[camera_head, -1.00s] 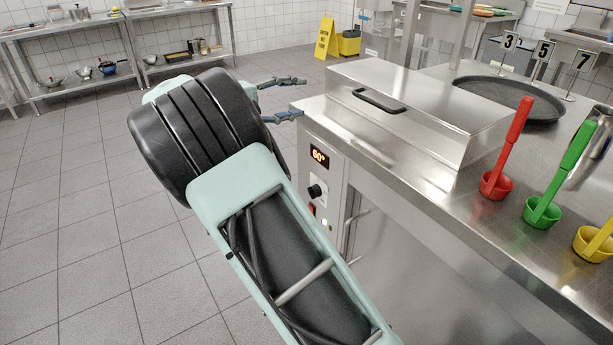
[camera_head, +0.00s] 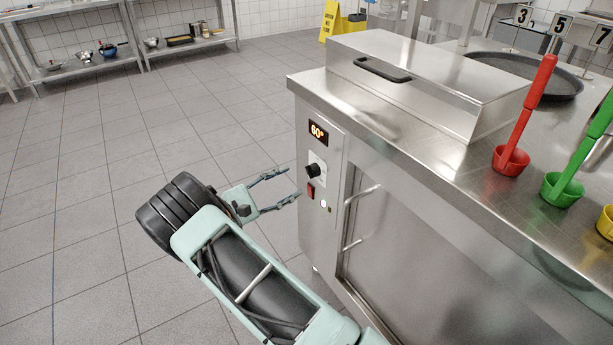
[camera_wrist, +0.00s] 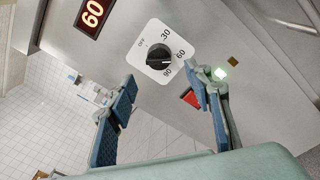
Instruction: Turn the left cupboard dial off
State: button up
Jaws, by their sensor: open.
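The black dial (camera_head: 313,170) sits on a white plate on the narrow end panel of the steel cupboard (camera_head: 385,225), below a lit display (camera_head: 318,132) reading 60°. In the wrist view the dial (camera_wrist: 160,57) is marked OFF, 30, 60 and 90; its pointer seems to face the 60–90 side, away from OFF. My gripper (camera_head: 291,184) is open and empty, just left of the panel at about dial height. In the wrist view its fingers (camera_wrist: 163,82) are spread, with the dial beyond and between them, apparently not touched.
A red switch (camera_head: 310,190) and a lit green lamp (camera_head: 323,203) sit just below the dial. A door handle (camera_head: 355,215) stands out to the right. The steel counter (camera_head: 440,160) overhangs above. The tiled floor (camera_head: 80,230) at left is clear.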

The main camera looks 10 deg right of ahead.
aim_at(312, 171)
jog(key=b+x, duration=0.1)
jog(key=x, duration=0.6)
jog(key=shift+d, duration=0.1)
jog(key=c, duration=1.2)
